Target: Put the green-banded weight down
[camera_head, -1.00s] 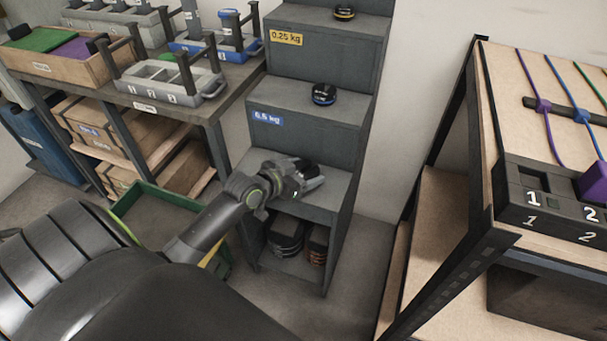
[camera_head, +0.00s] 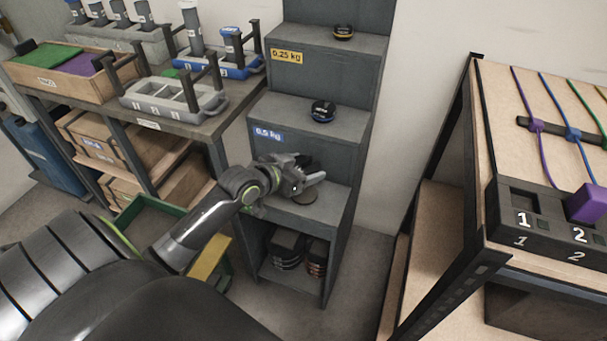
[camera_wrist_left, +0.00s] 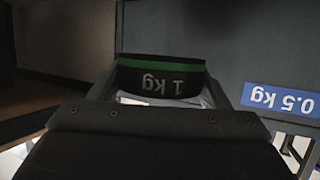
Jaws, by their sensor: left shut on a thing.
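The green-banded weight (camera_wrist_left: 160,78) is a dark disc with a green stripe and "1 kg" printed upside down in the left wrist view. It sits between the two fingers of my left gripper (camera_head: 308,169), which is shut on it. In the head view the gripper is over the lowest open step of the grey stepped stand (camera_head: 345,160), below the 0.5 kg label, and mostly hides the weight. A dark round patch (camera_head: 304,196) shows on that step under the gripper; I cannot tell what it is. Contact between weight and step is not clear. My right gripper is not in view.
A blue-banded weight (camera_head: 322,110) stands on the 0.5 kg step and a yellow-banded one (camera_head: 343,32) on the 0.25 kg step. Dark plates lie in the cubby below. A workbench (camera_head: 205,130) is left; a wooden rack (camera_head: 540,125) is right.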

